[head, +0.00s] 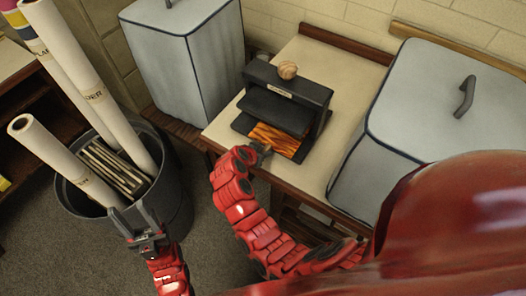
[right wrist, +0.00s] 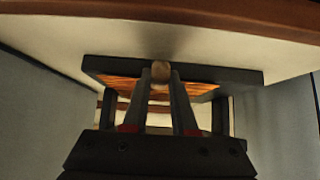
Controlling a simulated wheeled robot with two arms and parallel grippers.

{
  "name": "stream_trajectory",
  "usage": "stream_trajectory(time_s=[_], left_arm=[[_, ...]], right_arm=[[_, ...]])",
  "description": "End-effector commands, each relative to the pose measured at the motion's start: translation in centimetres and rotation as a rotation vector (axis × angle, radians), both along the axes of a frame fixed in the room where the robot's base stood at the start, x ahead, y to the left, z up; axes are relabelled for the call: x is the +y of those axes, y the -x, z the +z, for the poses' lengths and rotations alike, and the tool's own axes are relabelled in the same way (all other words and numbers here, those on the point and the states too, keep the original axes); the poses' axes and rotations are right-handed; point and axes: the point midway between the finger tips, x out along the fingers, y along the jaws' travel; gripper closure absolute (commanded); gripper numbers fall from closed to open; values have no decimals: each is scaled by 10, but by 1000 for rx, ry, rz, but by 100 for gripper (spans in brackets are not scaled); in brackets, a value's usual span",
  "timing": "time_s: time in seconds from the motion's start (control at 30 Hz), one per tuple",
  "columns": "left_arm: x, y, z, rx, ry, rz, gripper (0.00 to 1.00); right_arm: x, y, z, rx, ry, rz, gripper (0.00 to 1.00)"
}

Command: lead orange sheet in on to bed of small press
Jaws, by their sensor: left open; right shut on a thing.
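The small press (head: 290,92) is black with a round wooden knob on top and stands on the pale table. The orange sheet (head: 274,138), streaked with dark lines, lies at the press's front opening over the black bed (head: 286,152); its far part is hidden under the press. My right gripper (head: 262,150) is shut at the sheet's near edge. In the right wrist view its fingers (right wrist: 160,82) meet the sheet (right wrist: 126,83), with a small tan piece between the tips. My left gripper (head: 136,222) is open and empty, by the dark bin, away from the press.
A grey covered box (head: 450,100) with a handle stands close right of the press, and another grey box (head: 185,60) stands behind left. The dark bin (head: 175,205) holds tall paper rolls (head: 75,70). A brick wall is behind the table.

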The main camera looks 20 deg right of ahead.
Motion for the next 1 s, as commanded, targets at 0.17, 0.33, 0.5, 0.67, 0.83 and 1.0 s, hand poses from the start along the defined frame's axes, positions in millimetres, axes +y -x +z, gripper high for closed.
stream_trajectory(time_s=[0.17, 0.33, 0.5, 0.67, 0.83, 1.0], left_arm=[[0, 0, -2, 0, 0, 0, 50], [0, 0, -7, 0, 0, 0, 50], [0, 0, -10, 0, 0, 0, 50], [0, 0, -13, 0, 0, 0, 50], [0, 0, -13, 0, 0, 0, 50], [0, 0, -13, 0, 0, 0, 50]], right_arm=[[0, 0, -1, 0, 0, 0, 100], [0, 0, -3, -1, 1, 0, 100], [0, 0, -5, -1, 1, 0, 100], [0, 0, -6, 0, 1, 1, 100], [0, 0, -5, 1, 0, 1, 100], [0, 0, -5, 0, 0, 0, 62]])
